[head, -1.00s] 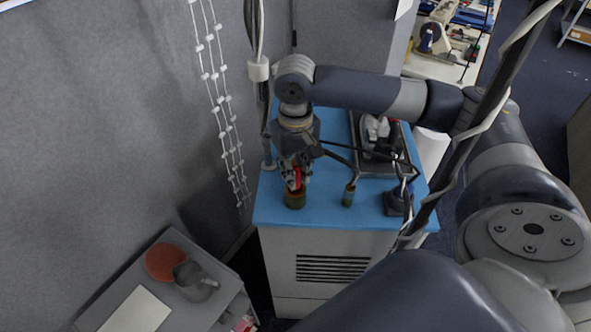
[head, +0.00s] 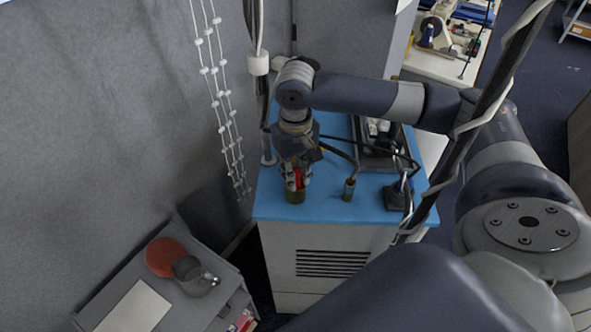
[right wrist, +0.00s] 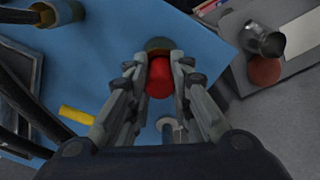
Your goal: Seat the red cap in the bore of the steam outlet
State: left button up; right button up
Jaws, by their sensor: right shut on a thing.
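The red cap (head: 298,177) is held between the fingers of my right gripper (head: 297,182), which is shut on it and points down. In the right wrist view the cap (right wrist: 159,78) sits between the two fingertips (right wrist: 160,72). The steam outlet, a short brass-green cylinder (head: 295,196), stands upright near the front left of the blue top. The cap is right at its mouth; I cannot tell whether it is inside the bore. In the right wrist view part of the outlet's rim (right wrist: 158,43) shows beyond the cap. My left gripper is not in view.
A smaller brass fitting (head: 349,190) with a cable stands to the right on the blue top (head: 322,210), and a dark block (head: 396,195) beyond it. A dark tray (head: 375,160) lies behind. A grey side table (head: 215,300) with a red disc (head: 163,257) stands lower left.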

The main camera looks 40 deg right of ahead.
aim_at(295, 171)
jog(key=shift+f, duration=0.35)
jog(key=o, duration=0.9)
jog(key=shift+r, duration=0.2)
notch_tip(295, 171, up, 12)
jog(key=shift+f, duration=0.2)
jog(key=shift+f, duration=0.1)
